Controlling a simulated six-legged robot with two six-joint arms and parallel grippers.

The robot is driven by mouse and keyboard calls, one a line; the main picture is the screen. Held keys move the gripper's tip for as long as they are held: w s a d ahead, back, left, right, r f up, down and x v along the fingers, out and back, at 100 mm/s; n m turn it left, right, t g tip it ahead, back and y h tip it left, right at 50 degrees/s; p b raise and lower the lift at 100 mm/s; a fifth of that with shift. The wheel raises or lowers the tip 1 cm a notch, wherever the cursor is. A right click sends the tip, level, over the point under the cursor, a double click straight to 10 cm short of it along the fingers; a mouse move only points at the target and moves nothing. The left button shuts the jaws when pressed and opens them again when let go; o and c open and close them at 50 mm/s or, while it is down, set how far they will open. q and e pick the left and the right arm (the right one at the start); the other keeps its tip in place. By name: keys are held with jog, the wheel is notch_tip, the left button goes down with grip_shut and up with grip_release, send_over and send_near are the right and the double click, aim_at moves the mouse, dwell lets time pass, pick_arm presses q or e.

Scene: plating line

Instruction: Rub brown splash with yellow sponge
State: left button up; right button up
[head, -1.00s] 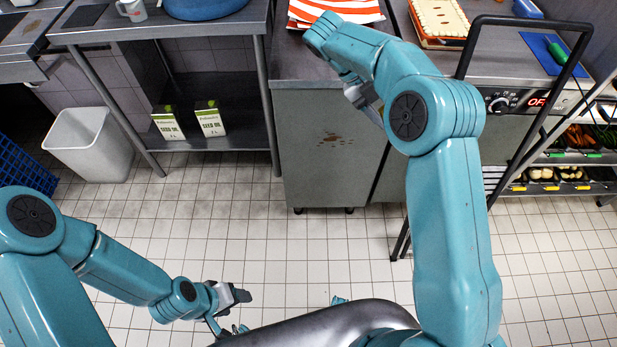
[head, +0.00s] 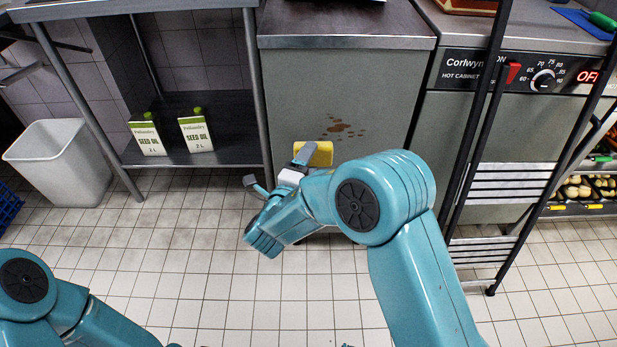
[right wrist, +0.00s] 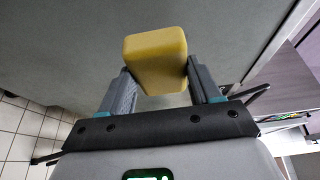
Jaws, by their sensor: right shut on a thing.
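The brown splash (head: 341,129) is a patch of several spots on the grey front panel of a steel counter unit, in the middle of the head view. My right gripper (head: 303,159) is shut on the yellow sponge (head: 318,153), below and a little left of the splash. In the right wrist view the sponge (right wrist: 156,58) sits between the two fingers, before a plain grey surface. The splash does not show there. I cannot tell whether the sponge touches the panel. My left arm shows at bottom left, but its gripper is out of the head view.
The steel counter top (head: 345,22) is above the panel. A hot cabinet (head: 520,125) and a dark-framed rack (head: 478,150) stand to the right. Two seed oil cartons (head: 197,133) sit on a low shelf at left, near a white bin (head: 62,163).

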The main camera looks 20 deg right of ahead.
jog(key=shift+w+d, duration=0.2)
jog(key=shift+w, duration=0.35)
jog(key=w, duration=0.2)
jog(key=w+d, duration=0.1)
jog(key=w, duration=0.1)
jog(key=shift+w+d+b, duration=0.15)
jog(key=shift+w+b, duration=0.15)
jog(key=shift+b, duration=0.1)
jog(key=shift+w+d, duration=0.25)
jog(key=shift+w, duration=0.65)
